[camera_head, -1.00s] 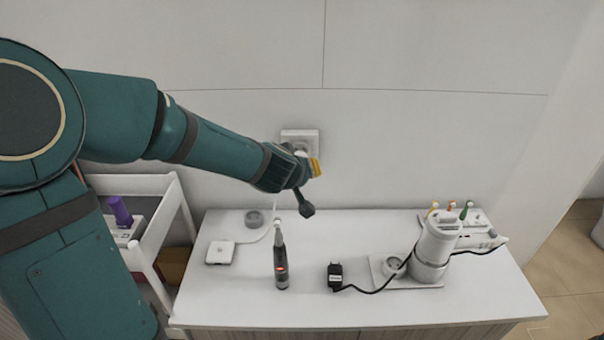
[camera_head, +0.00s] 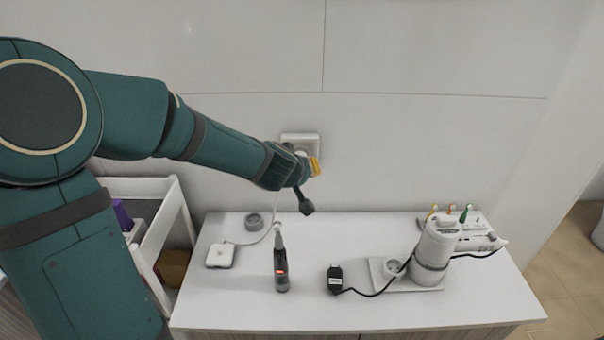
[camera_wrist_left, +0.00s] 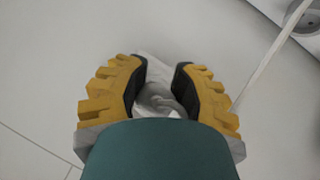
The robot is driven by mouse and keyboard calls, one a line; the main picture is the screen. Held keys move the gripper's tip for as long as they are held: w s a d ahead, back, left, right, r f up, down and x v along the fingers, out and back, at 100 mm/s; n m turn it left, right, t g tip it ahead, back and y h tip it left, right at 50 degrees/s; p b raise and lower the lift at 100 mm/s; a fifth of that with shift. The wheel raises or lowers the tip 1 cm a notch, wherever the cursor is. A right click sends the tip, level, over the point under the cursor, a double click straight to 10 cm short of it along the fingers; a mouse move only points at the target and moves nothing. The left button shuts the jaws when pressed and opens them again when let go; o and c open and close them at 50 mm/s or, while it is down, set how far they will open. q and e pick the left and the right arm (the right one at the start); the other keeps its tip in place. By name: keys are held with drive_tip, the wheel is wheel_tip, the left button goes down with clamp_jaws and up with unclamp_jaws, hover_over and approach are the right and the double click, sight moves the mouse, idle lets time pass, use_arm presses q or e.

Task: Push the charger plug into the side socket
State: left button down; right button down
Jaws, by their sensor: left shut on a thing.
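The wall socket (camera_head: 299,138) is a white plate above the back of the cart top, partly covered by my left gripper. My left gripper (camera_head: 305,172) is in front of its lower part. In the left wrist view my left gripper (camera_wrist_left: 160,90) has its yellow fingers with dark pads closed around a white plug (camera_wrist_left: 162,98). The plug is mostly hidden in the head view. A thin white cable (camera_head: 274,208) runs from the gripper area down to a small white charger base (camera_head: 220,255). Whether the plug touches the socket is hidden. My right gripper is not in view.
On the cart top (camera_head: 330,312) an electric toothbrush (camera_head: 281,268) stands upright. A black plug (camera_head: 335,280) has a black cable to a white cylindrical device (camera_head: 434,252). A holder with coloured brushes (camera_head: 475,230) is at right. A grey ring (camera_head: 254,221) is behind the charger base.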

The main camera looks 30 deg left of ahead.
use_arm(q)
drive_tip(key=shift+w+a, duration=0.55)
drive_tip(key=shift+w, duration=0.35)
drive_tip(key=shift+c, duration=2.4)
unclamp_jaws()
drive_tip(key=shift+s+r, duration=0.1)
drive_tip(key=v, duration=1.2)
